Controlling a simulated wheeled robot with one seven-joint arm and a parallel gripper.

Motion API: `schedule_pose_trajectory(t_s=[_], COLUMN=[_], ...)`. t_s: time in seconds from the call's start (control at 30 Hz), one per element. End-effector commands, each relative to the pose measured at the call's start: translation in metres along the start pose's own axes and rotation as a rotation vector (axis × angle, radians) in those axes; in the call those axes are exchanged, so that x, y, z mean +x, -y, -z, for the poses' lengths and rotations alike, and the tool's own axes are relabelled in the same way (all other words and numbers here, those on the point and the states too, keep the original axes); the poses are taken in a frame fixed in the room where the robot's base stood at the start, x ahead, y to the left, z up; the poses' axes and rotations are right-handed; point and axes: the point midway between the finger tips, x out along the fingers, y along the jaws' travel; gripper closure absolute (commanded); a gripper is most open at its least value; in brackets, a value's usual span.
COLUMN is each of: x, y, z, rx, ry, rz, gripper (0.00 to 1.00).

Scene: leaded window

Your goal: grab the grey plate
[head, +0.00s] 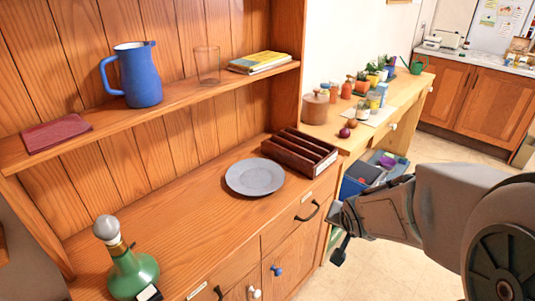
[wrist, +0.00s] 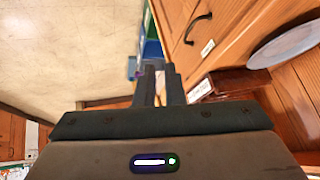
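The grey plate (head: 255,177) is round and shallow, and lies flat and empty on the wooden cabinet top. Its right edge is close to a dark brown slotted tray. Part of the plate (wrist: 287,44) also shows at the right edge of the wrist view. My gripper (head: 341,234) is in front of the cabinet, right of the plate and apart from it. In the wrist view my gripper's dark fingers (wrist: 160,84) are close together, with a narrow strip between them. Nothing is seen held, and how far they are apart is unclear.
The brown slotted tray (head: 298,151) stands right behind the plate. A green bottle (head: 133,273) with a grey stopper stands front left. A shelf above holds a blue pitcher (head: 139,80), a glass (head: 207,64) and books (head: 258,62). Drawer handles (head: 308,211) stick out in front.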

Motion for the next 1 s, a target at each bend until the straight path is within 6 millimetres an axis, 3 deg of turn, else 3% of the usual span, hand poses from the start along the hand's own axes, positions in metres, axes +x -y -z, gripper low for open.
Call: schedule_pose_trajectory(t_s=[0.03, 0.1, 0.23, 0.4, 0.53, 0.67, 1.0], x=[0.024, 0.046, 0.071, 0.074, 0.068, 0.069, 0.107], y=[0.006, 0.024, 0.06, 0.098, 0.113, 0.122, 0.165], z=[-0.002, -0.001, -0.003, -0.002, 0.001, 0.003, 0.011], rx=[0.062, 0.159, 0.362, 0.595, 0.701, 0.739, 0.74], ry=[-0.008, -0.022, 0.0, 0.077, 0.125, 0.147, 0.148], rz=[0.056, 0.166, 0.4, 0.67, 0.794, 0.843, 0.845], gripper=[0.91, 0.91, 0.91, 0.91, 0.91, 0.91, 0.91])
